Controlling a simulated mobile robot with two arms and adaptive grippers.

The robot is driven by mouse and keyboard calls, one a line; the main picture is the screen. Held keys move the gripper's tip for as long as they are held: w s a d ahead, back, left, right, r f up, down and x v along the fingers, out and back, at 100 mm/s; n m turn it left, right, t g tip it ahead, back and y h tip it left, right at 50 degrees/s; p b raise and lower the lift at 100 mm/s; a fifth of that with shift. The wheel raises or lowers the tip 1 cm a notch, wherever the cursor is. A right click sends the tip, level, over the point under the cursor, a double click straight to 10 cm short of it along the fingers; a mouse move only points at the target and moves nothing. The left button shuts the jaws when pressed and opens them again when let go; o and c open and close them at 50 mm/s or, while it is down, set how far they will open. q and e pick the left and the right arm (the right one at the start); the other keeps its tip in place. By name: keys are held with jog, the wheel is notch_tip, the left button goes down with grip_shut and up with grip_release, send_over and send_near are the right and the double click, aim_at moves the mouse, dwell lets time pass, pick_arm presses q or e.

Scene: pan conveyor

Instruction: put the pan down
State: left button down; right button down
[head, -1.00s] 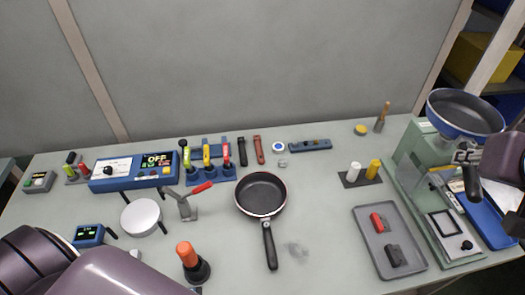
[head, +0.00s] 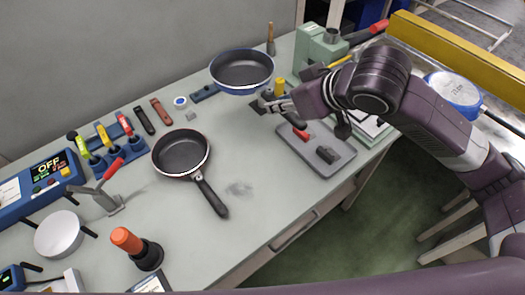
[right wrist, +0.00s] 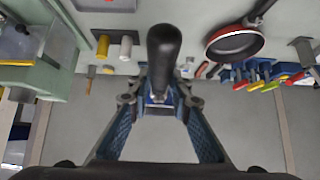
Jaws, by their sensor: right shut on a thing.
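A blue-rimmed dark pan (head: 242,72) is over the back part of the table, toward the wall. My right gripper (head: 272,103) is shut on its handle; the black handle end sticks out beyond the fingers and fills the middle of the right wrist view (right wrist: 163,55). I cannot tell whether the pan's underside touches anything. A second pan, black with a red rim (head: 180,152), lies on the table left of it, its handle toward the front; it also shows in the right wrist view (right wrist: 235,43). My left gripper is out of view.
The grey table (head: 225,235) is clear around the red pan's handle. A grey tray (head: 340,170) and a green machine (head: 318,47) stand to the right.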

notch_tip(320, 180, down, 18)
jog(key=shift+f+b, duration=0.1)
jog(key=shift+b, duration=0.25)
jog(key=c, duration=2.2)
grip_release()
jog(key=shift+f, duration=0.2)
jog(key=o, duration=0.4)
jog(key=shift+s, duration=0.1)
jog(key=shift+o, duration=0.2)
